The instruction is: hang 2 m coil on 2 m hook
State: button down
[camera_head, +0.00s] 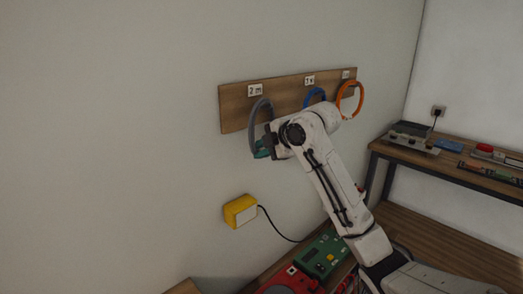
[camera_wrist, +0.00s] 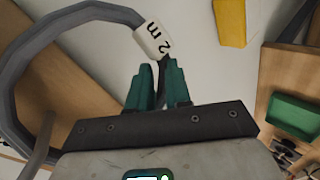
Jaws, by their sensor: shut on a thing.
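The grey coil (camera_head: 254,118) is in front of the wooden board (camera_head: 236,112), just below the white "2 m" label (camera_head: 255,90). In the wrist view the coil (camera_wrist: 12,95) loops over the left side, and its white "2 m" tag (camera_wrist: 154,40) is at the fingertips. My gripper (camera_wrist: 160,72) has green fingers shut on the coil by this tag. In the head view my gripper (camera_head: 264,149) is at the coil's lower edge. A brownish-grey rod (camera_wrist: 38,150), possibly the hook, shows near the coil at lower left. I cannot tell whether it passes through the loop.
A blue coil (camera_head: 314,96) and an orange coil (camera_head: 349,98) are at the board's right, close to my arm. A yellow box (camera_head: 240,211) with a cable is on the wall below. A workbench (camera_head: 455,158) stands at right. The wall left of the board is clear.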

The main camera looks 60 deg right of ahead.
jog(key=c, duration=1)
grip_release()
jog(key=b+v, duration=0.1)
jog(key=v, duration=0.9)
jog(key=shift+s+f+b, duration=0.15)
jog(key=shift+f+b, duration=1.2)
jog(key=shift+f, duration=0.3)
jog(key=shift+s+f+b, duration=0.1)
jog(key=shift+f+b, duration=1.25)
jog(key=shift+f, duration=0.35)
jog(key=shift+s+a+p, duration=0.35)
jog(key=shift+s+a, duration=0.15)
jog(key=shift+s, duration=1.45)
jog(key=shift+s+a+p, duration=0.35)
jog(key=shift+s+a, duration=0.2)
jog(key=shift+s, duration=1.4)
jog(key=shift+s+a+p, duration=0.35)
jog(key=shift+s+a, duration=0.15)
jog(key=shift+s, duration=1.4)
